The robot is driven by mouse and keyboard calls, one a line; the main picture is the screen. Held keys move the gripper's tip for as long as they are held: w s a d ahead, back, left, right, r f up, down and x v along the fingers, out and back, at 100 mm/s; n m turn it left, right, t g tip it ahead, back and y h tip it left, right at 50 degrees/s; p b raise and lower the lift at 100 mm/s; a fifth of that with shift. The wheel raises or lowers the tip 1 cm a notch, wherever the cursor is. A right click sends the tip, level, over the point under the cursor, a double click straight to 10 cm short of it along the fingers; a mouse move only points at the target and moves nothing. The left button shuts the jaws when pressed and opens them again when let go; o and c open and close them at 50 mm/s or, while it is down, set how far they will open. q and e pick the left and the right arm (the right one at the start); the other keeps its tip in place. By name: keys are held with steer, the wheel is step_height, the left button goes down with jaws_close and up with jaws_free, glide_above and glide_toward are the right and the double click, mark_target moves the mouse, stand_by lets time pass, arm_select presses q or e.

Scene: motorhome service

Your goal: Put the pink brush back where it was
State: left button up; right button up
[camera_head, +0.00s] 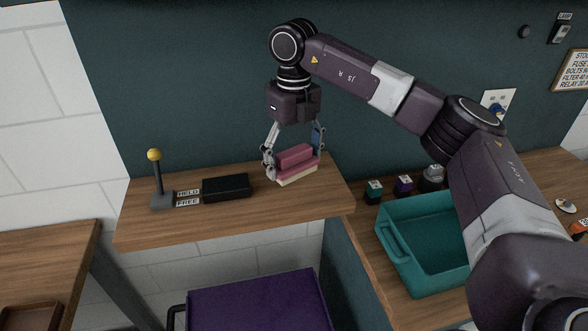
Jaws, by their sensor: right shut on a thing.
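The pink brush (296,157) has a pink back and a cream bristle side facing down. It is at the right part of the raised wooden shelf (240,221), close above or touching its top; I cannot tell which. My right gripper (295,161) points down from above and is shut on the brush, one finger at each end. My left gripper is not in view.
A black block (227,188) lies left of the brush. Next to it stand labels reading HELD and FREE and a yellow-knobbed lever (157,175). A teal bin (405,262) and small jars (374,190) stand lower right. A purple box (258,304) is below the shelf.

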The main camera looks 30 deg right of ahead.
mark_target(294, 188)
step_height(294, 188, down, 4)
steer(key=shift+s+r+p, duration=0.15)
steer(key=shift+p, duration=0.6)
steer(key=shift+w+d+f+p, duration=0.1)
steer(key=shift+w+f+p, duration=0.1)
steer(key=shift+p, duration=0.15)
steer(key=shift+w+f, duration=0.1)
steer(key=shift+f, duration=0.15)
steer(key=shift+f, duration=0.1)
steer(key=shift+f, duration=0.15)
steer(key=o, duration=1)
